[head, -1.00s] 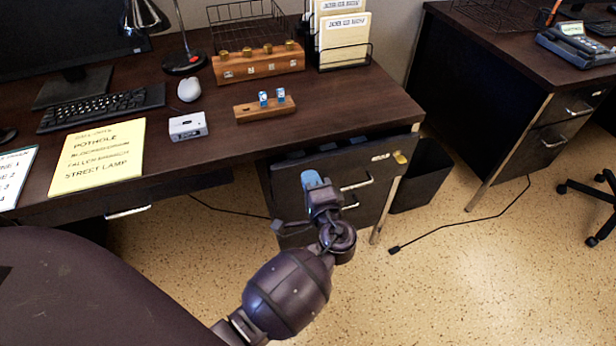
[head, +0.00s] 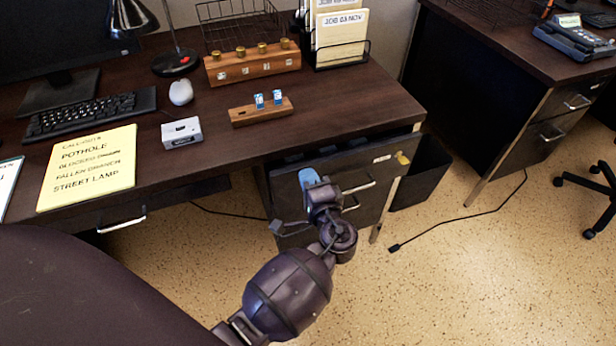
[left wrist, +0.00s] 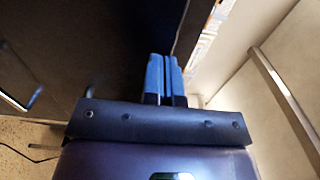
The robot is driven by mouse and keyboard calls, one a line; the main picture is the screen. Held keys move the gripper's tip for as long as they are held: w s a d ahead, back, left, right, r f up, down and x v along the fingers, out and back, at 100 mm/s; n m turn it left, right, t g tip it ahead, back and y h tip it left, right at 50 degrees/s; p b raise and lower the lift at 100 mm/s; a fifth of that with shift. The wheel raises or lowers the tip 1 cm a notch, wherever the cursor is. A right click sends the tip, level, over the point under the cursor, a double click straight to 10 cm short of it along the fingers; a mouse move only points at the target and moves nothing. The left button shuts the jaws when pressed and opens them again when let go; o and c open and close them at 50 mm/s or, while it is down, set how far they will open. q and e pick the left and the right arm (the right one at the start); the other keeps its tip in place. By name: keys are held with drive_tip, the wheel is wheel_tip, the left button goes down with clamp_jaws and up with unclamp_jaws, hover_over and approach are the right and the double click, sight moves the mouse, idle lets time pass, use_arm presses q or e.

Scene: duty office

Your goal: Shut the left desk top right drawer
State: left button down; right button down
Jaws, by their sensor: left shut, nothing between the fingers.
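The left desk's top right drawer (head: 384,170) stands partly open, its dark front out from under the desk top and a dark gap showing behind its upper edge. It has a metal bar handle (head: 358,187) and a yellow key or tag at its right end. My left gripper (head: 308,178) is shut and empty, its blue fingers at the left part of the drawer front, left of the handle. In the left wrist view the shut fingers (left wrist: 165,78) point along a dark panel. I cannot tell whether they touch it. My right gripper is not in view.
The desk top (head: 345,105) holds a wooden block with brass knobs (head: 252,64), a small wooden stand (head: 262,112), a file rack, a mouse and a yellow sheet. A black bin (head: 422,175) stands right of the drawers. A cable lies on the floor toward a second desk.

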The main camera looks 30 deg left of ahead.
sight(301, 164)
use_arm(q)
drive_tip(key=x, duration=0.4)
drive_tip(key=shift+w+a, duration=0.25)
drive_tip(key=shift+a+r, duration=0.15)
drive_tip(key=shift+r, duration=0.05)
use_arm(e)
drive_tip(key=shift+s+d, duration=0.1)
use_arm(q)
drive_tip(key=shift+r, duration=0.1)
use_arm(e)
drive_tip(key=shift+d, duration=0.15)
